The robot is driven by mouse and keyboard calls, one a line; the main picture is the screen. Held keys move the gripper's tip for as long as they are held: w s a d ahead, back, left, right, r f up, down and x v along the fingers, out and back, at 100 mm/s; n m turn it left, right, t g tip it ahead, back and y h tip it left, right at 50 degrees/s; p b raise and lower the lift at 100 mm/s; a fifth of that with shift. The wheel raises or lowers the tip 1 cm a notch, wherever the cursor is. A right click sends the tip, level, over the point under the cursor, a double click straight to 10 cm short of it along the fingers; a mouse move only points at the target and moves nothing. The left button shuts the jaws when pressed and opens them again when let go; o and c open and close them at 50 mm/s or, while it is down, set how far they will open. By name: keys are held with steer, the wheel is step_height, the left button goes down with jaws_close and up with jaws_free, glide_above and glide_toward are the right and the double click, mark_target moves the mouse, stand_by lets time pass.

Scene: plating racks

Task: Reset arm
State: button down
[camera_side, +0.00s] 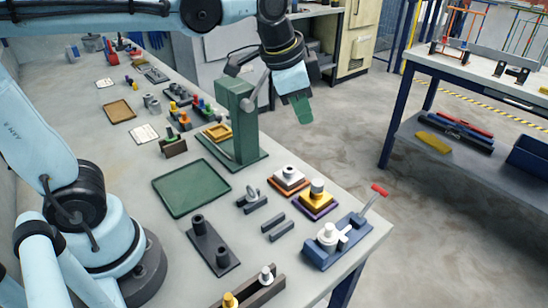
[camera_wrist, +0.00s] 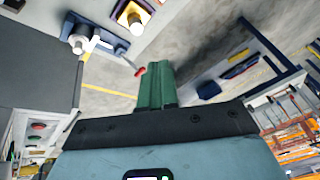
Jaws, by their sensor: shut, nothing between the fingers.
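My gripper touches nothing that I can see.
The green press (camera_side: 236,125) stands close on the left. A green tray (camera_side: 191,187), a blue clamp with red handle (camera_side: 338,240), a yellow-topped block (camera_side: 317,196) and a dark two-post plate (camera_side: 213,247) are on the bench. Open floor (camera_side: 335,150) separates it from another table (camera_side: 475,68).

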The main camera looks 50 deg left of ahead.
steer(key=s+a+f+n+t, duration=0.2)
steer(key=s+a+f+n, duration=0.4)
steer(key=s+f+n, duration=0.1)
steer(key=shift+s+t+y, duration=0.3)
steer(key=shift+s+t, duration=0.1)
steer(key=shift+s, duration=0.4)
